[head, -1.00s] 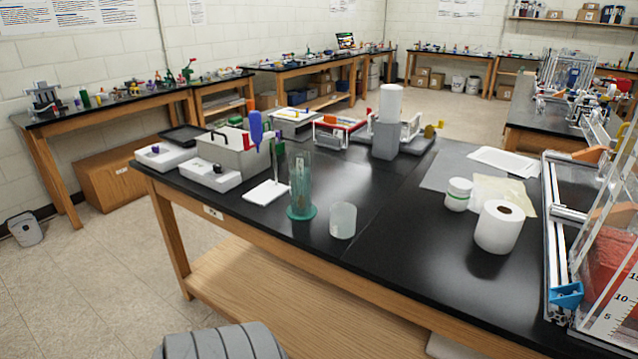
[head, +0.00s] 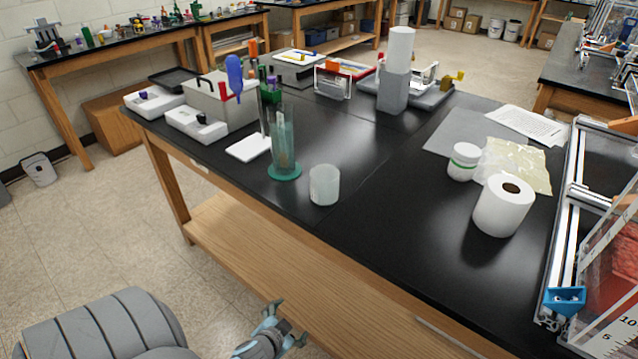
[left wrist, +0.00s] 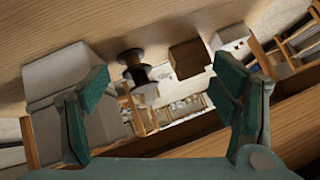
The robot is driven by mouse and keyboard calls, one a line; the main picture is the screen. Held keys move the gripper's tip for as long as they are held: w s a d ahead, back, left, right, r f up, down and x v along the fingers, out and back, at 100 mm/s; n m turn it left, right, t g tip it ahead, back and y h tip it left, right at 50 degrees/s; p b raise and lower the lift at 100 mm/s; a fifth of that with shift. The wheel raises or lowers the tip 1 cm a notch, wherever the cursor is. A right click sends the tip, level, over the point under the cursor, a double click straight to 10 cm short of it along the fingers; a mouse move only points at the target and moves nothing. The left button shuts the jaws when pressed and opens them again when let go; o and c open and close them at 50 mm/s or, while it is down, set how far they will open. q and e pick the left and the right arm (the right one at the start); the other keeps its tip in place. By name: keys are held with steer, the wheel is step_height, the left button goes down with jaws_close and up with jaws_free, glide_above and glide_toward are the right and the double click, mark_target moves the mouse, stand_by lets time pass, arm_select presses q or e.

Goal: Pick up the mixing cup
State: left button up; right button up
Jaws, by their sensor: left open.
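The mixing cup (head: 324,185) is a translucent whitish cup. It stands upright near the front edge of the black-topped table (head: 400,230) in the head view. My left gripper (head: 288,322) is low in front of the table, below the level of its top and well apart from the cup. In the left wrist view its two green-padded fingers (left wrist: 165,105) are spread with nothing between them. That view shows wooden surfaces and stored items, and I do not see the cup there. My right gripper is not in view.
A green-based clear cylinder (head: 283,150) stands just behind and left of the cup. A white paper roll (head: 503,206) and a white lidded jar (head: 463,161) are to the right. A metal frame (head: 568,225) lines the right edge.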

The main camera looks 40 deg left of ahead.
arm_select(q)
steer(key=w+r+n+t+y, duration=0.1)
steer(key=w+r+t, duration=0.4)
steer(key=r, duration=0.8)
steer(key=n+t+y, duration=0.3)
steer(key=n, duration=0.2)
glide_toward(321, 185)
steer(key=shift+n, duration=0.3)
steer(key=p+x, duration=0.2)
steer(key=x, duration=0.9)
steer(key=shift+r, duration=0.15)
steer(key=shift+w, duration=0.2)
steer(key=shift+s, duration=0.1)
steer(key=c, duration=1)
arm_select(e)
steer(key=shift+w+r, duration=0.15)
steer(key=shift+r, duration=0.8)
